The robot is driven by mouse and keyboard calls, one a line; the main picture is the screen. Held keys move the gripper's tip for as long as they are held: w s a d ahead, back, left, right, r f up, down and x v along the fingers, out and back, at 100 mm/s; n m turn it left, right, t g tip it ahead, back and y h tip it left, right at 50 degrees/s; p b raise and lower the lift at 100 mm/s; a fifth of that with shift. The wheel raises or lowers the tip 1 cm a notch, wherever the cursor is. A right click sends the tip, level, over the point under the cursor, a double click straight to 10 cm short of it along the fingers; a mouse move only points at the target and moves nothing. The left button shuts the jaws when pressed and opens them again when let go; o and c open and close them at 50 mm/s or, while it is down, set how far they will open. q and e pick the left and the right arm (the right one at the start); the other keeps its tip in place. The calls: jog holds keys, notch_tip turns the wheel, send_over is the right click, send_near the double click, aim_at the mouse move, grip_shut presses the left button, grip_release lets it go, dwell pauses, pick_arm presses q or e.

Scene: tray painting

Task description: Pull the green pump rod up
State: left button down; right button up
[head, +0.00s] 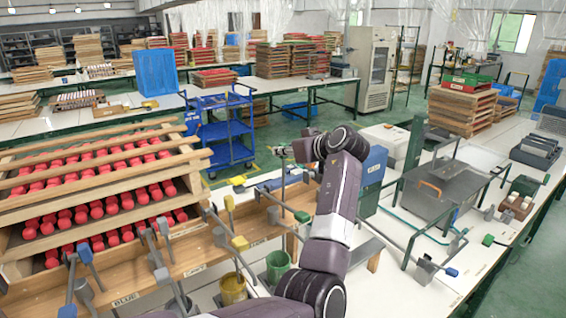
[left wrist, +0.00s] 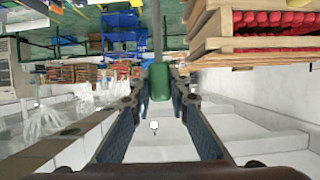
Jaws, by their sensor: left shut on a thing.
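The green handle of the pump rod (left wrist: 159,82) is between the fingertips of my left gripper (left wrist: 159,92) in the left wrist view, and the gripper is shut on it. A thin grey rod runs away from the handle there. In the head view, my left gripper (head: 281,151) is above the wooden rack, with the thin rod (head: 283,178) upright below it. The handle is hard to make out in the head view. A green bucket (head: 278,264) stands on the table below. My right gripper is not in view.
A yellow bucket (head: 232,288) stands left of the green one. Several grey rods with yellow, blue and green ends stick up around the rack. A tiered wooden rack with red pieces (head: 100,160) is at left. A grey lidded box (head: 437,195) is at right.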

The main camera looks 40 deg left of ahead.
pick_arm(q)
jog(key=shift+a+r, duration=0.1)
jog(key=shift+r, duration=0.3)
jog(key=c, duration=2.2)
grip_release()
jog(key=shift+o, duration=2)
jog(key=shift+f, duration=0.15)
jog(key=shift+d, duration=0.3)
jog(key=v, duration=1.1)
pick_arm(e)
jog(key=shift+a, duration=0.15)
pick_arm(q)
jog(key=shift+s+d, duration=0.15)
